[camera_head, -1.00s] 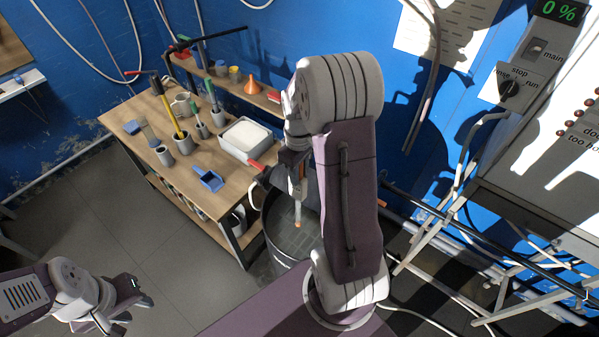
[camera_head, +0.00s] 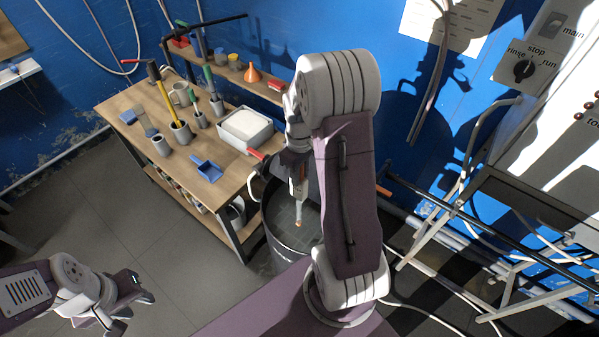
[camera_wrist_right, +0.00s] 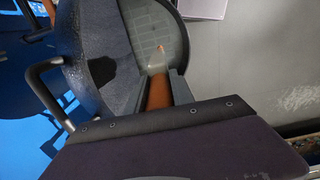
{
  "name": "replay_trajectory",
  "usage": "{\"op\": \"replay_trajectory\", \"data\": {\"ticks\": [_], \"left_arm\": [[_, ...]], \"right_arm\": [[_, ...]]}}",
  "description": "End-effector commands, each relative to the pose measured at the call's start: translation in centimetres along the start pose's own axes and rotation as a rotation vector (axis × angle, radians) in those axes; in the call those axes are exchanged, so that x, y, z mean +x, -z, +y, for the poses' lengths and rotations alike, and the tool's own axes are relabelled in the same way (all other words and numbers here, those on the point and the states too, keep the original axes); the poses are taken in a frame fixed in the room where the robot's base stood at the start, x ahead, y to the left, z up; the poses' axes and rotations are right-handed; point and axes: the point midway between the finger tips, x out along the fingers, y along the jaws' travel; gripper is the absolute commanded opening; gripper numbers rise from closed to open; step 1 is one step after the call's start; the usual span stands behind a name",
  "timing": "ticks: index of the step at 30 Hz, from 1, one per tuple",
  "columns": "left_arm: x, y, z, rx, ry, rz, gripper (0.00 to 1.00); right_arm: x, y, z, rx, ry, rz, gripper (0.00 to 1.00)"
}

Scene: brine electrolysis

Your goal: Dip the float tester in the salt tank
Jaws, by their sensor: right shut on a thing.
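The salt tank is a dark round tub (camera_head: 281,252) below my right arm, between the workbench and my base; its inside shows a tiled-looking bottom. The float tester (camera_head: 298,212), a thin pale tube with an orange tip, points down over the tank opening. In the right wrist view the tester (camera_wrist_right: 158,62) has an orange-brown body and a clear end over the tank (camera_wrist_right: 100,55). My right gripper (camera_wrist_right: 163,88) is shut on it; whether its tip touches liquid I cannot tell. My left gripper (camera_head: 146,286) is empty over the floor at lower left, its jaws apart.
A wooden workbench (camera_head: 150,110) holds a white-filled tray (camera_head: 246,130), a blue scoop (camera_head: 205,168) and several grey cups with tools. A metal frame with pipes (camera_head: 450,215) stands at right. Floor at left is clear.

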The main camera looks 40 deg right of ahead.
Motion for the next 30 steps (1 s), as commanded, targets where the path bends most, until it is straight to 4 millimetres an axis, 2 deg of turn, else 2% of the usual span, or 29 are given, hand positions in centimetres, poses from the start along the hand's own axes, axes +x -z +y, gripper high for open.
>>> {"op": "replay_trajectory", "data": {"ticks": [1, 30], "left_arm": [[0.6, -0.1, 0.0, 0.0, 0.0, 0.0, 0.36], [5.8, -0.6, -0.1, 0.0, 0.0, 0.0, 0.36]], "right_arm": [[0.7, 0.0, 0.0, 0.0, 0.0, 0.0, 0.0], [7.8, 0.0, 0.0, 0.0, 0.0, 0.0, 0.0]]}}
